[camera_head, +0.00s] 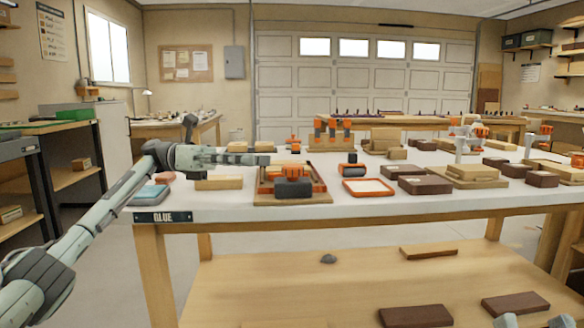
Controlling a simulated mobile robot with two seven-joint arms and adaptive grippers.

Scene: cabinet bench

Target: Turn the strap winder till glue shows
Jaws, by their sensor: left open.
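An orange strap clamp (319,186) sits around a square wooden frame on a board near the front edge of the white bench. At its front is a dark block with orange parts above it, which looks like the strap winder (293,188). My left gripper (265,160) reaches in from the left, level, with its tips just above the back left corner of the clamp. It is open and holds nothing that I can see. No glue can be made out at the joints at this size. My right gripper is not in view; only pale pieces of my own body show at the bottom right.
The white bench (370,212) carries an orange-rimmed tray (368,187), an orange and black tool (350,166) and several dark and light wooden blocks. A lower shelf (290,285) holds loose boards.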

